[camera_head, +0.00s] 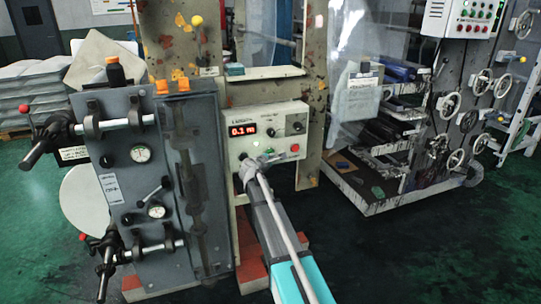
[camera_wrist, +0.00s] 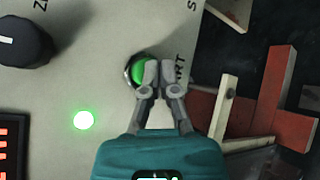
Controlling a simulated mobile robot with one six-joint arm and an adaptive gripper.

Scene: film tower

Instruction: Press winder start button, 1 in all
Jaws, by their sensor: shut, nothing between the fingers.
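The green start button (camera_wrist: 139,72) sits in a metal ring on the pale control panel, with the letters "RT" visible beside it in the wrist view. My gripper (camera_wrist: 165,66) is shut with nothing between its fingers. Its fingertips are at the button and cover its right part in the wrist view. I cannot tell whether they touch it or press it in. In the head view my gripper (camera_head: 246,168) reaches to the lower left of the control panel (camera_head: 240,113), which has a lit red display (camera_head: 243,130).
A green light (camera_wrist: 83,120) glows on the panel, near a black knob (camera_wrist: 22,42). A red button (camera_head: 295,148) is at the panel's lower right. A grey valve unit (camera_head: 126,185) with protruding handles stands to the left.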

